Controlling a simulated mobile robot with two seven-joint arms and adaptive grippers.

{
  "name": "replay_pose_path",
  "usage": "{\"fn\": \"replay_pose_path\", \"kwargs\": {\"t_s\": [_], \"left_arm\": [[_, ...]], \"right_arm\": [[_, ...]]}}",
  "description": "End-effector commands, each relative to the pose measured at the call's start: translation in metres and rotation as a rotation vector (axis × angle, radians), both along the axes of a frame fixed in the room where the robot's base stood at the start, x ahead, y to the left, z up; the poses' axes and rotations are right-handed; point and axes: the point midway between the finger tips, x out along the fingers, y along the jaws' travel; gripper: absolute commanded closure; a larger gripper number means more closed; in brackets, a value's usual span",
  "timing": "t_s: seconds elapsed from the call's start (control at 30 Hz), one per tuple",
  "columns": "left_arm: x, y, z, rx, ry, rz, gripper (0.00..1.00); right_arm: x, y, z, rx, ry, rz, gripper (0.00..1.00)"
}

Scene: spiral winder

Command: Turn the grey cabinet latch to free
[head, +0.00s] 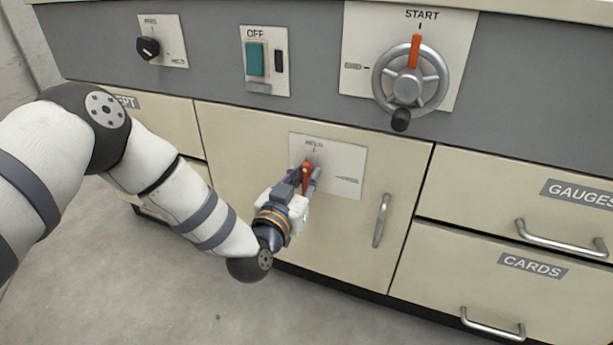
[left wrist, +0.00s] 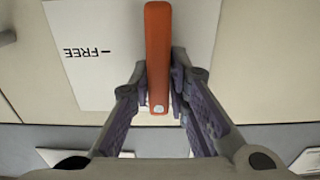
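The cabinet latch shows as an orange-red lever (head: 305,178) on a white plate (head: 345,160) on the cream cabinet door. The plate has a mark labelled HELD above the lever and a second label to its right, which reads FREE, upside down, in the left wrist view (left wrist: 90,52). My left gripper (head: 303,181) is at the lever, with a finger on each side. In the left wrist view the lever (left wrist: 158,50) runs between the fingertips, which appear closed against it. The fingers partly hide the lever in the head view. My right gripper is out of view.
A vertical door handle (head: 381,220) stands right of the plate. Above are a handwheel (head: 410,83) marked START, a green OFF switch (head: 256,60) and a black knob (head: 148,47). Drawers marked GAUGES (head: 560,250) and CARDS are at the right. The floor in front is clear.

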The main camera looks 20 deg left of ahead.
Motion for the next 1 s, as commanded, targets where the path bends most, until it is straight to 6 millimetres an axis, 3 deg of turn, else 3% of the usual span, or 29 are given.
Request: {"fn": "replay_pose_path", "kwargs": {"t_s": [0.47,1.0], "left_arm": [[-0.001,-0.004,0.002,0.070,-0.001,-0.006,1.00],[-0.002,-0.012,0.000,0.535,-0.018,-0.009,1.00]], "right_arm": [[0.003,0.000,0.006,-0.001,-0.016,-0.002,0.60],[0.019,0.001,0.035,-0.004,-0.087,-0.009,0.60]]}}
